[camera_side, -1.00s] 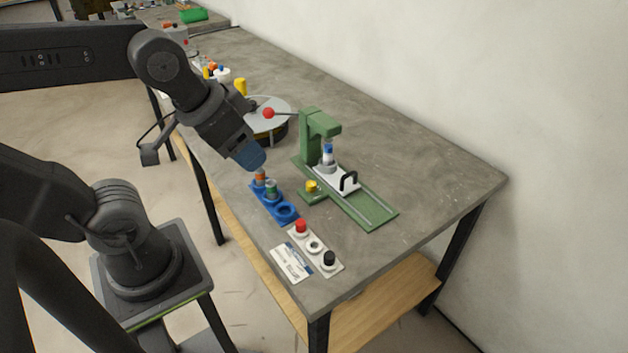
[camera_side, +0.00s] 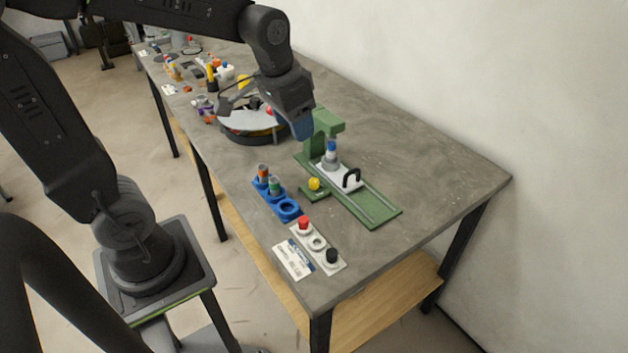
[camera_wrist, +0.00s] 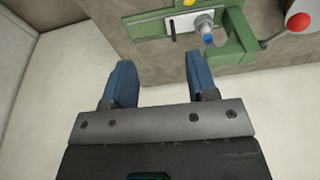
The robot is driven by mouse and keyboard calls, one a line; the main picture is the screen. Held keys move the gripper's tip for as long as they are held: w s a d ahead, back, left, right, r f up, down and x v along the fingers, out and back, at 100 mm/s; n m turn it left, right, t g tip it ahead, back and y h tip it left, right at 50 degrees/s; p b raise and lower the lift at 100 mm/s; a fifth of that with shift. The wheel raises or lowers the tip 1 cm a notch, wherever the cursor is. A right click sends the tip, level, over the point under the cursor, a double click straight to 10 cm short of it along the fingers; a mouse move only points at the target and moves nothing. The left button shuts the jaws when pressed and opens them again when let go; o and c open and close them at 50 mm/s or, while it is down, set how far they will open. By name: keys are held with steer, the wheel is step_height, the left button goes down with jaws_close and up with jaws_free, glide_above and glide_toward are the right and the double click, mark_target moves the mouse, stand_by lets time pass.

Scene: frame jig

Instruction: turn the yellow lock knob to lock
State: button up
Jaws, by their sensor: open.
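The yellow lock knob (camera_side: 314,184) sits on a small green side plate of the green jig (camera_side: 384,216). It also shows at the top edge of the wrist view (camera_wrist: 189,2). My gripper (camera_side: 304,132) is above and behind the knob, at the back of the jig by its upright, and touches nothing that I can see. In the wrist view my gripper (camera_wrist: 160,85) has its two blue fingers wide apart with nothing between them. A white slide (camera_side: 345,178) with a black handle holds a grey and blue-topped piece (camera_side: 331,155) under the jig's green arm.
A blue holder (camera_side: 280,205) with coloured pieces stands left of the jig. A white panel (camera_side: 318,245) with red and black buttons and a label card (camera_side: 294,260) lie in front. A round turntable (camera_side: 245,124) is behind. A red ball lever (camera_wrist: 299,21) juts from the upright.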

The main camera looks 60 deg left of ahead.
mark_target(314, 180)
steer(key=w+a+f+g, duration=0.3)
steer(key=w+a+f, duration=0.4)
steer(key=w+f, duration=0.25)
step_height(314, 180, down, 14)
steer(key=shift+s+a+f, duration=0.1)
steer(key=shift+f, duration=0.15)
steer(key=shift+c, duration=0.3)
steer(key=c, duration=0.9)
steer(key=shift+o, duration=0.2)
